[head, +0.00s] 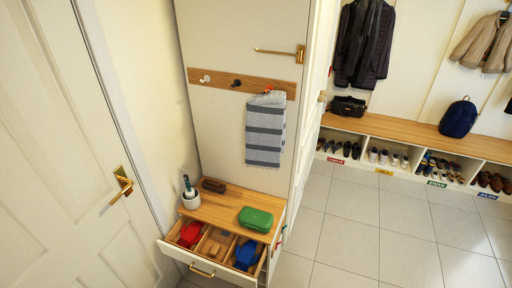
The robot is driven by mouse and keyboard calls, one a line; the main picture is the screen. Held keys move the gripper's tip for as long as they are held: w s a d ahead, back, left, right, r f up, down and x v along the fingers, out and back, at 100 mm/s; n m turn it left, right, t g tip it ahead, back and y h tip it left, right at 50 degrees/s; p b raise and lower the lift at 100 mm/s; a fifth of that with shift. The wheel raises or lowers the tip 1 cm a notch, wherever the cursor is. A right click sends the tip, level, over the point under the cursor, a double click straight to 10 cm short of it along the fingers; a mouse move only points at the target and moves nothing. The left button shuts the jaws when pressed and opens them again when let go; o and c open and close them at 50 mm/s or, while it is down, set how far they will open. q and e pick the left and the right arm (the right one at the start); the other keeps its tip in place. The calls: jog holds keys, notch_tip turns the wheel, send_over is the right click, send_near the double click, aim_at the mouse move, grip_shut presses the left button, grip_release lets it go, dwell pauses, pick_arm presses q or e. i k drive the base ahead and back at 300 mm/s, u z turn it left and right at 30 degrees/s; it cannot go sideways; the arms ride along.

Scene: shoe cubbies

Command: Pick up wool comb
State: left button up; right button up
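I cannot tell for sure which thing is the wool comb. A dark brown brush-like block (214,186) lies at the back of the small wooden cabinet top (208,212). A teal-handled tool (187,183) stands upright in a white cup (190,201) at the left of that top. The open drawer (205,271) below holds a red item (191,233), light wooden items (215,245) and a blue item (246,254) in separate compartments. Neither of my grippers is in view.
A green case (255,219) lies on the cabinet top's right side. A striped towel (266,132) hangs above. A white door (60,150) with a brass handle (121,185) is at left. Shoe cubbies (410,165) line the right wall. The tiled floor (370,235) is clear.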

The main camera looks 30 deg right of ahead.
aim_at(216, 247)
jog(key=z, duration=0.05)
jog(key=k, duration=1.05)
jog(key=u, duration=0.4)
jog(key=i, duration=0.45)
jog(key=z, duration=0.35)
